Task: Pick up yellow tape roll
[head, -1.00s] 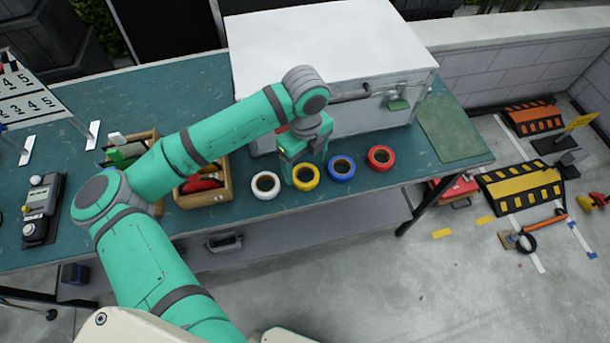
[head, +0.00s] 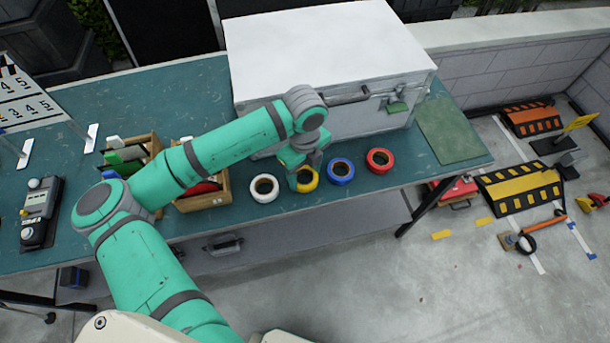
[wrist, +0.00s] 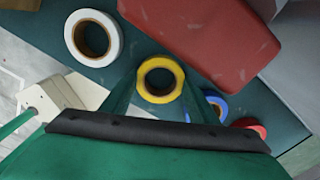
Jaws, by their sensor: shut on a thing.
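The yellow tape roll (head: 308,184) lies near the front edge of the teal table (head: 350,215), between the white and blue rolls. My gripper (head: 295,180) is over it from above and covers its left part in the head view. In the wrist view the yellow tape roll (wrist: 173,68) sits between the two fingers of my gripper (wrist: 160,85), which are shut on its sides. I cannot tell whether the roll is clear of the table top.
A white roll (head: 264,187) is left of it; a blue roll (head: 341,171) and a red roll (head: 380,160) are right. Wooden boxes (head: 225,188) with tools stand left. A large white case (head: 330,55) stands behind. A red object (wrist: 205,35) is close in the wrist view.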

